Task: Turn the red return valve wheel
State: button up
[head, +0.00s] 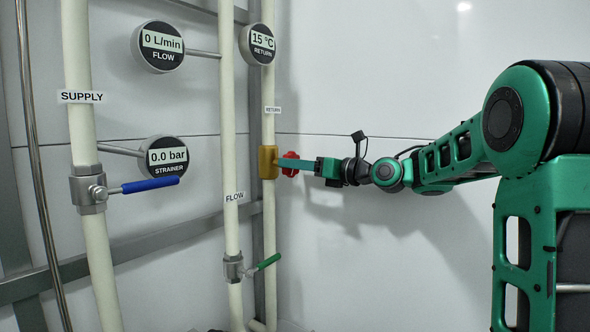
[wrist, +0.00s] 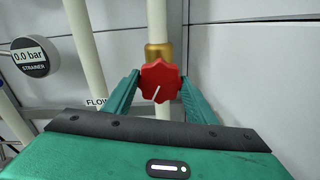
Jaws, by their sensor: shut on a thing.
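The red return valve wheel (head: 290,164) sits on the right side of the brass valve body (head: 268,162) on the return pipe. It also shows in the wrist view (wrist: 160,82), lobed, with a white line pointing down and slightly left. My gripper (head: 288,163) reaches it from the right. In the wrist view its two green fingers (wrist: 160,88) stand on either side of the wheel, shut on its rim. The brass body (wrist: 158,52) shows above the wheel there. In the head view a finger hides part of the wheel.
Left of it stand the flow pipe (head: 230,120) with a green-handled valve (head: 266,262) and the supply pipe (head: 82,130) with a blue lever (head: 150,185). Gauges read 0 L/min (head: 160,46), 15 °C (head: 260,44) and 0.0 bar (head: 167,157). The white wall (head: 400,70) is close behind my arm.

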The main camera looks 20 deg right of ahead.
jog(key=o, duration=1.1)
jog(key=shift+w+d+f, duration=0.1)
jog(key=shift+d+f, duration=0.1)
jog(key=shift+f, duration=0.1)
jog(key=shift+c, duration=0.2)
jog(key=shift+a+r, duration=0.1)
jog(key=shift+r, duration=0.05)
jog(key=v, duration=1)
jog(key=shift+s+d, duration=0.2)
jog(key=shift+s, duration=0.1)
